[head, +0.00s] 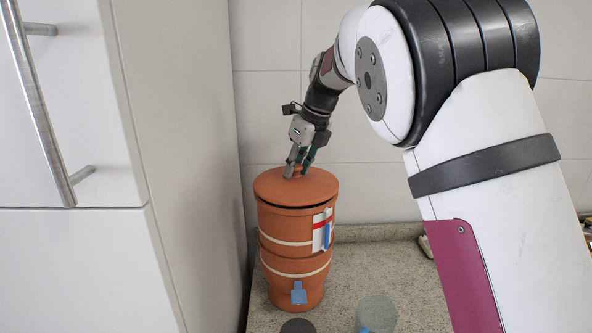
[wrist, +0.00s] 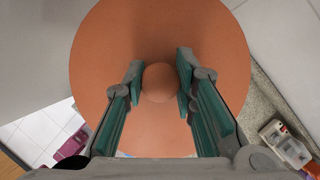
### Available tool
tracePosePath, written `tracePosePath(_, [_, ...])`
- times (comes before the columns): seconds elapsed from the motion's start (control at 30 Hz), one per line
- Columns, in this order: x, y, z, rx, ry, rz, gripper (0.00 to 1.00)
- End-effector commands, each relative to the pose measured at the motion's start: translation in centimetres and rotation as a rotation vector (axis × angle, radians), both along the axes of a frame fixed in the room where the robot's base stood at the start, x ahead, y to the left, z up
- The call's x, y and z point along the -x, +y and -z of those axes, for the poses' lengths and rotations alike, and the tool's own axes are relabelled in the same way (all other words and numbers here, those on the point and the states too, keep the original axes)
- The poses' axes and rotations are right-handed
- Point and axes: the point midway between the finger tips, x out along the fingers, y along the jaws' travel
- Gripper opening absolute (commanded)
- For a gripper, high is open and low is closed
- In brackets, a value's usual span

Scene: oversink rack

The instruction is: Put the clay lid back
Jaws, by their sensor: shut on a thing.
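The clay lid (head: 275,187) is a flat terracotta disc on top of the tall terracotta clay pot (head: 285,256). In the head view it sits across the pot's mouth and looks about level; I cannot tell whether it is fully seated. In the wrist view the lid (wrist: 120,55) fills the middle, with its round knob (wrist: 158,82) at the centre. My gripper (head: 299,172) points down at the lid from above. In the wrist view my gripper (wrist: 160,80) has its two green-padded fingers shut on the knob, one on each side. The pot's rim is hidden under the lid.
A white cabinet (head: 185,130) stands close on the left of the pot. A tiled wall (head: 268,120) is behind. The speckled counter (head: 345,285) is clear right of the pot, with a dark disc (head: 298,326) and a pale round thing (head: 376,312) in front.

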Motion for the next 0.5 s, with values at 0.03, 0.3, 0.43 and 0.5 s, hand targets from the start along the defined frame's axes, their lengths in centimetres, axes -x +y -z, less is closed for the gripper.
tracePosePath(0.03, [0.24, 0.01, 0.53, 0.000, 0.002, 0.001, 0.00])
tracePosePath(0.3, [-0.01, 0.01, 1.18, -0.001, -0.003, 0.000, 0.00])
tracePosePath(0.43, [0.02, 0.01, 1.45, -0.001, -0.002, 0.000, 0.00])
tracePosePath(0.5, [0.02, 0.00, 1.48, -0.001, -0.001, 0.000, 0.41])
